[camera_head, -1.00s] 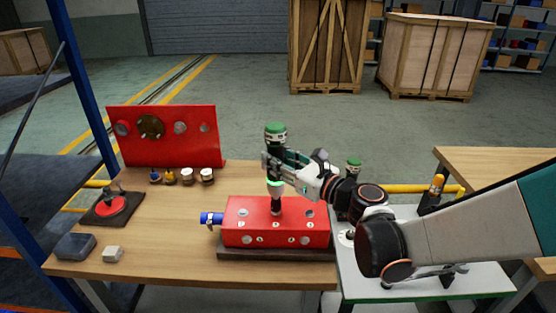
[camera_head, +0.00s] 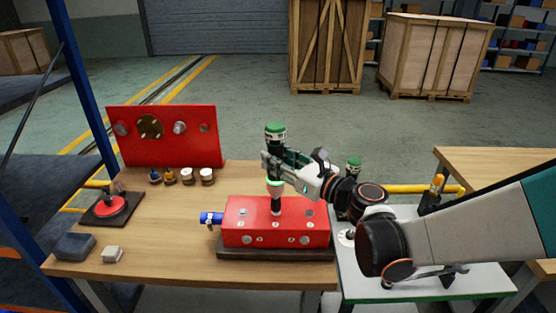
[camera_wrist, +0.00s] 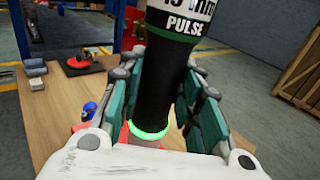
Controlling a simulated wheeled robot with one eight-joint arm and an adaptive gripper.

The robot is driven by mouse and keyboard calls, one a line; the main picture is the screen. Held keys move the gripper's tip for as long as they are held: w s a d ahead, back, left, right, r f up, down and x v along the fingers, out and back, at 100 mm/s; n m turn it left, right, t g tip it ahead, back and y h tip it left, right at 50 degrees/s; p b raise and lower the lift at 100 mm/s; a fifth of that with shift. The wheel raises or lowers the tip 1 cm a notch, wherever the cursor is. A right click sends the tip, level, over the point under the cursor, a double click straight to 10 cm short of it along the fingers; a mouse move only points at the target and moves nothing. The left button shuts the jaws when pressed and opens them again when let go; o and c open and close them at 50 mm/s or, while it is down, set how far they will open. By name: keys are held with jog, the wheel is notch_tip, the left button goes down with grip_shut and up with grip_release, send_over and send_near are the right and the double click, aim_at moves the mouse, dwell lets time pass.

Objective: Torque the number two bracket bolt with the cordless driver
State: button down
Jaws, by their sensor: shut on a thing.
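The cordless driver (camera_head: 275,133) is upright, with a green cap, a white band and a dark body. My gripper (camera_head: 272,164) is shut around its body. In the wrist view the driver (camera_wrist: 163,85) stands between the two teal finger pads, with "PULSE" on its label and a lit green ring near its lower end. Its dark lower end reaches the top of the red block (camera_head: 233,230). Round bolt heads and small number marks show on the block. The driver and my gripper hide the spot under the tip, so which bolt it meets cannot be told.
A red upright panel (camera_head: 197,143), several small cups (camera_head: 207,176) and a red round part (camera_head: 111,207) stand to the left. Another green-capped tool (camera_head: 354,166) stands behind my arm.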

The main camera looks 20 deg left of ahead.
jog(key=shift+f+b, duration=0.9)
jog(key=shift+b, duration=0.1)
dwell(2.6)
jog(key=shift+r, duration=0.2)
dwell(1.0)
